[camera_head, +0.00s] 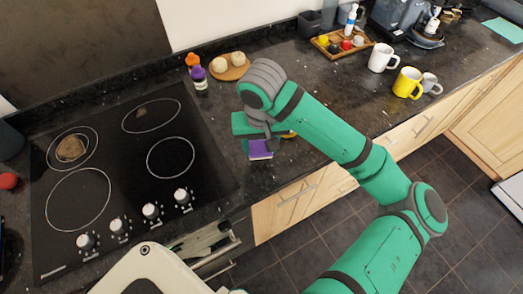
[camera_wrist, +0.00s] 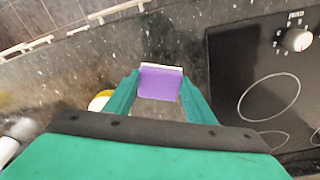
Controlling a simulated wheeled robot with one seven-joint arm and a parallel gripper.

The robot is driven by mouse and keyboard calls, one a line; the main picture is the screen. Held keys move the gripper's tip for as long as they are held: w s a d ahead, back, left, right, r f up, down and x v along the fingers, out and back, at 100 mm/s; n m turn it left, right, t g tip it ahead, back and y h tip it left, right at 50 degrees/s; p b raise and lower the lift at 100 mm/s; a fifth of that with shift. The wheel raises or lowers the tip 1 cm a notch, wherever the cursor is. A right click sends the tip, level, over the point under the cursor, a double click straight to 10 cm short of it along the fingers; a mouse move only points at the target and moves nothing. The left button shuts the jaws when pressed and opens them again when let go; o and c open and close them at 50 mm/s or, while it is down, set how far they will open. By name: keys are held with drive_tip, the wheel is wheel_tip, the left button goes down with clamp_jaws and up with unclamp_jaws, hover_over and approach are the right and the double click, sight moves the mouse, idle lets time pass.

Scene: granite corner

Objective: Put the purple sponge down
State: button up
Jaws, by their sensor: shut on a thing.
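The purple sponge (camera_wrist: 159,84) has a pale layer along one edge. In the wrist view it sits between the two fingers of my gripper (camera_wrist: 160,88), which is shut on it. In the head view the sponge (camera_head: 260,149) shows just below my gripper (camera_head: 262,140), over the dark granite counter (camera_head: 217,110) to the right of the cooktop. Whether the sponge touches the counter I cannot tell. My gripper and arm hide part of the counter behind them.
The black cooktop (camera_head: 125,190) lies to the left, with a brown item (camera_head: 71,148) on one ring. A yellow thing (camera_head: 289,135) is partly hidden beside my gripper. Mugs (camera_head: 407,83) stand at right.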

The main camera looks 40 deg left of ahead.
sight(262, 152)
drive_tip(key=shift+w+a+f, duration=0.2)
drive_tip(key=shift+w+f, duration=0.15)
drive_tip(key=shift+f, duration=0.15)
drive_tip(key=shift+w+a+f, duration=0.1)
drive_tip(key=shift+w+f, duration=0.05)
drive_tip(key=shift+f, duration=0.75)
drive_tip(key=shift+w+f, duration=0.1)
drive_tip(key=shift+f, duration=0.8)
drive_tip(key=shift+f, duration=0.1)
drive_tip(key=o, duration=1.1)
drive_tip(key=shift+f, duration=0.1)
drive_tip(key=r, duration=0.8)
drive_tip(key=s+d+r, duration=0.1)
drive_tip(key=r, duration=0.3)
drive_tip(key=shift+r, duration=0.2)
